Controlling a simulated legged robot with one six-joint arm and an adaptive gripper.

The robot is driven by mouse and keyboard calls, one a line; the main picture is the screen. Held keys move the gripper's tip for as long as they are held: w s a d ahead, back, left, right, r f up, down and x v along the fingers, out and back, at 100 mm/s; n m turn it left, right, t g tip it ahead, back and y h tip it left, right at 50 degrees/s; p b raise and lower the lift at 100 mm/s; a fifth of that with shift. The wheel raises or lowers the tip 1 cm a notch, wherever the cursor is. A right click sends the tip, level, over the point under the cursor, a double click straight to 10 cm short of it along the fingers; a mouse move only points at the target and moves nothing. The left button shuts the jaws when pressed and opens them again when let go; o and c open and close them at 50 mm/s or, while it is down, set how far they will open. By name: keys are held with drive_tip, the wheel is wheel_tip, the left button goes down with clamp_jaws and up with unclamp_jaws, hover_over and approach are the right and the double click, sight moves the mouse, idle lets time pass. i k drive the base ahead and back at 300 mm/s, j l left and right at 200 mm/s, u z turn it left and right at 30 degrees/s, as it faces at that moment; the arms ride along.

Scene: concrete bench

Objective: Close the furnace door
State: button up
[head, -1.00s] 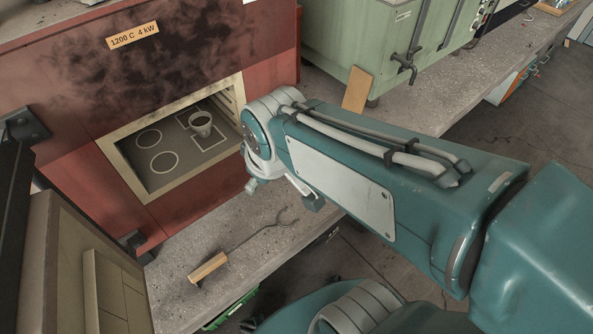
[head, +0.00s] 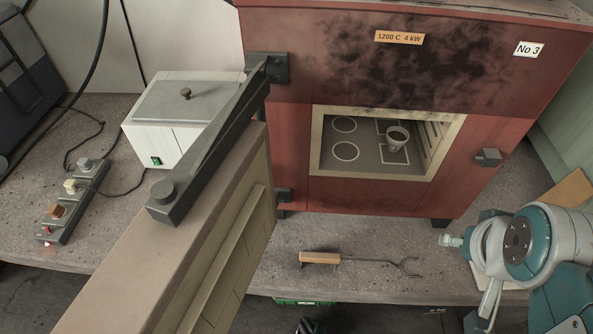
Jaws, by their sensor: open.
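The red furnace (head: 390,75), with soot marks above its opening, stands at the back of the bench in the head view. Its door (head: 215,225) is swung wide open on the left-hand hinges and reaches toward the camera. A dark bar (head: 215,140) runs along the door's top to the upper hinge. The chamber (head: 360,163) is exposed, with a small cup (head: 397,138) standing in a marked square on its floor. My gripper (head: 447,240) is at the right, in front of the furnace and low near the bench, open and apart from the door.
A fork with a wooden handle (head: 320,258) lies on the bench (head: 300,232) before the furnace. A white box with a lid (head: 165,120) and a switch strip (head: 75,200) with cables are behind the door at left. A wooden board (head: 568,190) is at right.

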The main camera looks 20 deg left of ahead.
sight(187, 262)
drive_tip(key=u, duration=2.15)
drive_tip(key=k+j+u, duration=0.15)
drive_tip(key=k+j, duration=0.4)
drive_tip(key=i, duration=0.95)
